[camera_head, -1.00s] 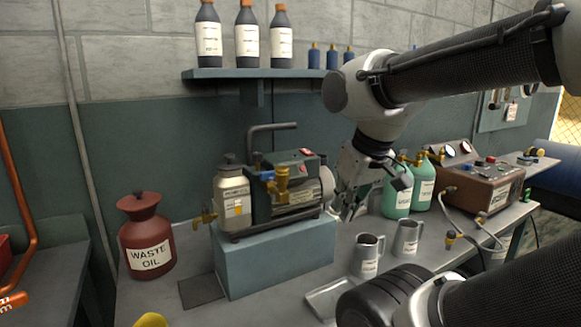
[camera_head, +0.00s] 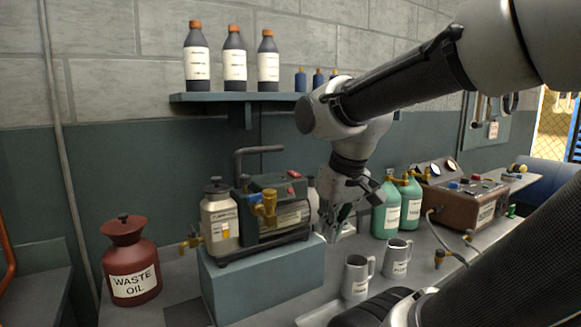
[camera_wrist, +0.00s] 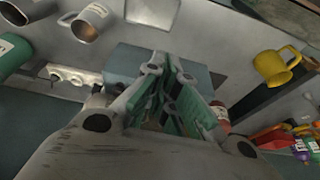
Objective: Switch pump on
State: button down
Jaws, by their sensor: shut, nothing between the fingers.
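The pump (camera_head: 278,215), dark green and grey with a brass valve (camera_head: 265,206) and a bent grey pipe, stands on a blue-grey block (camera_head: 262,280). A small red switch (camera_head: 294,174) is on its top right. In the head view my gripper (camera_head: 338,222) points down just right of the pump's end and partly hides that end. It is shut and empty. In the wrist view the gripper (camera_wrist: 172,70) shows green finger pads, with the block (camera_wrist: 118,66) beyond them. The pump is mostly hidden there. I cannot tell whether the gripper touches the pump.
A pale canister (camera_head: 219,218) is left of the pump, and a red waste oil can (camera_head: 131,262) farther left. Two metal mugs (camera_head: 356,278) (camera_head: 397,258) and green bottles (camera_head: 386,212) stand right. A shelf (camera_head: 225,97) with bottles hangs above. A yellow mug (camera_wrist: 272,66) shows in the wrist view.

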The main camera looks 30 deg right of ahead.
jog(key=w+d+r+n, duration=0.1)
jog(key=w+r+n, duration=0.1)
jog(key=w+r, duration=0.2)
jog(key=w+d+r+n, duration=0.1)
jog(key=w+r, duration=0.3)
jog(key=w, duration=0.4)
jog(key=w+d+r+n+g, duration=0.1)
jog(key=w+r+n, duration=0.2)
jog(key=w, duration=0.4)
jog(key=shift+d+r, duration=0.25)
jog(key=shift+r, duration=0.6)
jog(key=w+r+n, duration=0.4)
jog(key=r+n, duration=0.1)
notch_tip(320, 180, up, 4)
jog(key=r+n, duration=0.1)
jog(key=n, duration=0.5)
send_over(294, 174)
jog(key=shift+s+a+f+n+g, duration=0.25)
jog(key=shift+a+f+n+g, duration=0.15)
jog(key=shift+n, duration=0.4)
jog(key=f, duration=0.4)
jog(key=w+f, duration=0.1)
jog(key=f, duration=0.4)
jog(key=w+f, duration=0.1)
jog(key=f, duration=0.3)
jog(key=shift+f, duration=0.4)
